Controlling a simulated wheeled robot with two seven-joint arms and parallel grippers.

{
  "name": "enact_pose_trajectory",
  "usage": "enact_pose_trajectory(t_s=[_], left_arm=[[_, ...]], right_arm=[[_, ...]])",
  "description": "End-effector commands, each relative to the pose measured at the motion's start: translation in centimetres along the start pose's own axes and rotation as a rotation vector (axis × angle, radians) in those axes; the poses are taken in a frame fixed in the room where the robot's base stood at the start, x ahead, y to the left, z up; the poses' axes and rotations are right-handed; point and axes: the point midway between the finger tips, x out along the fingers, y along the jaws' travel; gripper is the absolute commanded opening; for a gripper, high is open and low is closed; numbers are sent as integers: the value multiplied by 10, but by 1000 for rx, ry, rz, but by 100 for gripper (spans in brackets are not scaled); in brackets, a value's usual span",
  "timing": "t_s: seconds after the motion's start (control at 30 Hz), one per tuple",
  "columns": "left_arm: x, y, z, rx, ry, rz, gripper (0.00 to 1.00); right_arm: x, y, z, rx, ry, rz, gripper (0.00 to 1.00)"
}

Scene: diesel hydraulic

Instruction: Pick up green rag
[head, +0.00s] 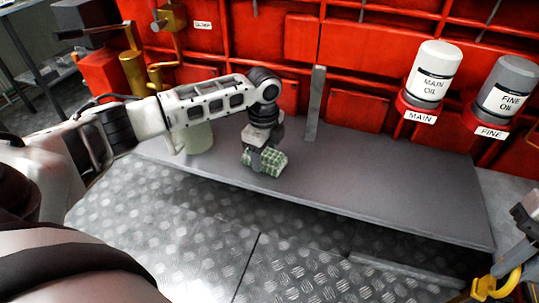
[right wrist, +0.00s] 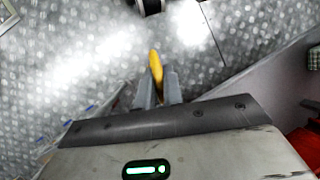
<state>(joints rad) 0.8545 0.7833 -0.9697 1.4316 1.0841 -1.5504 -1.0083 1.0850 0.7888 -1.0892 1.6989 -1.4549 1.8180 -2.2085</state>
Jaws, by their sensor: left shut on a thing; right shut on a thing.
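The green and white checked rag (head: 270,162) is at the grey bench top, below the end of my left arm. My left gripper (head: 257,160) points down and is shut on the rag; I cannot tell whether the rag touches the bench. A bit of the rag shows at the right edge of the right wrist view (right wrist: 314,58). My right gripper (right wrist: 157,88) is shut on a yellow thing (right wrist: 156,63), whose end sticks out past the fingers. This yellow thing (head: 498,284), with a hooked end, also shows at the lower right of the head view.
The grey bench (head: 400,190) is mostly clear to the right of the rag. A pale green container (head: 198,138) stands to its left, and a grey upright post (head: 314,105) behind. White MAIN OIL (head: 433,72) and grey FINE OIL (head: 508,85) canisters sit against the red wall.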

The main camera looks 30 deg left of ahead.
Motion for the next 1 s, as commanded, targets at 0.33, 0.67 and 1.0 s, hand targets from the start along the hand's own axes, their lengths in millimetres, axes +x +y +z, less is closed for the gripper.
enact_pose_trajectory(t_s=[0.33,0.67,1.0], left_arm=[[-31,-1,0,-1,2,-3,32],[-100,56,-24,6,-1,0,32],[-126,117,-51,2,1,0,32]], right_arm=[[-11,-2,4,0,0,0,0],[-35,-8,14,0,0,0,0],[-47,-10,19,0,0,0,0]])
